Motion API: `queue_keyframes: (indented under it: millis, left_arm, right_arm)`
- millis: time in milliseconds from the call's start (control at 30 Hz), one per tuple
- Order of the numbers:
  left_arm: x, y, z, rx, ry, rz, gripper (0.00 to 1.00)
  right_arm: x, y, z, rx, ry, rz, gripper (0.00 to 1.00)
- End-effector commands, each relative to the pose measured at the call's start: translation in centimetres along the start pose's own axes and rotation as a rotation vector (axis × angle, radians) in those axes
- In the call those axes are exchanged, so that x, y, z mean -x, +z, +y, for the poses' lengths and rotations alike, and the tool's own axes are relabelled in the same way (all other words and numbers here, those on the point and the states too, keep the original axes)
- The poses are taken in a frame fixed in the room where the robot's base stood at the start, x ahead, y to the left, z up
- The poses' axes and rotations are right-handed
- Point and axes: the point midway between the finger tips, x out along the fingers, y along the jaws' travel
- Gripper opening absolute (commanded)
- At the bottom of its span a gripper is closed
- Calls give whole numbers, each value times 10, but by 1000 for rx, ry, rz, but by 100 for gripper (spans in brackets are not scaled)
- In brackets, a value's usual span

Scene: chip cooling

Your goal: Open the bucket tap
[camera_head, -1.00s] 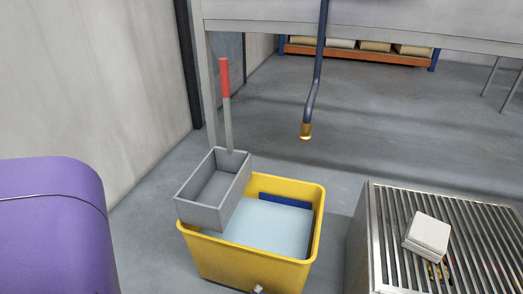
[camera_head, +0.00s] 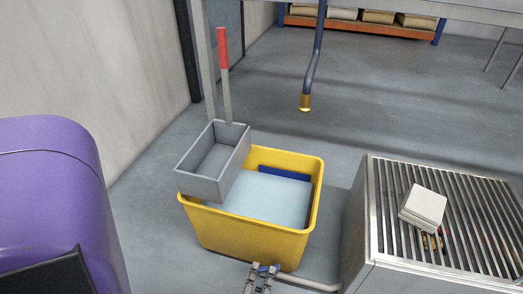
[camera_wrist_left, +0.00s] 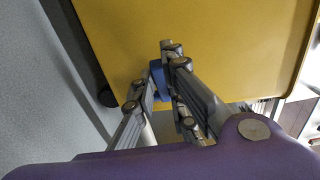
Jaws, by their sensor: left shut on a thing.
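The yellow bucket (camera_head: 245,238) stands on the floor with pale blue liquid in it. Its yellow wall (camera_wrist_left: 215,40) fills the top of the left wrist view. The blue bucket tap (camera_head: 272,269) is low on the bucket's front side, and its blue part also shows in the left wrist view (camera_wrist_left: 157,80). My left gripper (camera_head: 262,270) is at the tap, its fingers on either side of the blue part and shut on it. The fingers hide part of the tap. My right gripper is not in view.
A grey pipe (camera_head: 312,284) runs from the tap area towards a slatted metal box (camera_head: 383,262) on the right, with a white block (camera_head: 424,205) on top. A grey wringer (camera_head: 200,185) with a red-tipped handle sits on the bucket. A hose (camera_head: 316,62) hangs behind.

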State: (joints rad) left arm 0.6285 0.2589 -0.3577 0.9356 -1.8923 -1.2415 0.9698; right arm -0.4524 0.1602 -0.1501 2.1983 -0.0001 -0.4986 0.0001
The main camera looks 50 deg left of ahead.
Motion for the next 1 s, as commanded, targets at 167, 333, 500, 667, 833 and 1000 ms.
queue_keyframes:
  millis: [167,333,500,667,833,1000]
  left_arm:
    - [3,-4,0,-1,0,-89,0]
    - [4,-6,0,-2,0,-139,0]
    - [5,-6,0,-3,0,-158,0]
    - [5,-6,0,-2,0,-160,0]
    - [5,-6,0,-2,0,-159,0]
    - [5,-6,0,-1,-1,-159,30]
  right_arm:
    - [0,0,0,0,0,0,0]
    - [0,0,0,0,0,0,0]
    - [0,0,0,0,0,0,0]
    - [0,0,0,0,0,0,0]
    - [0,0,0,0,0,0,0]
    - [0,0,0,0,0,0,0]
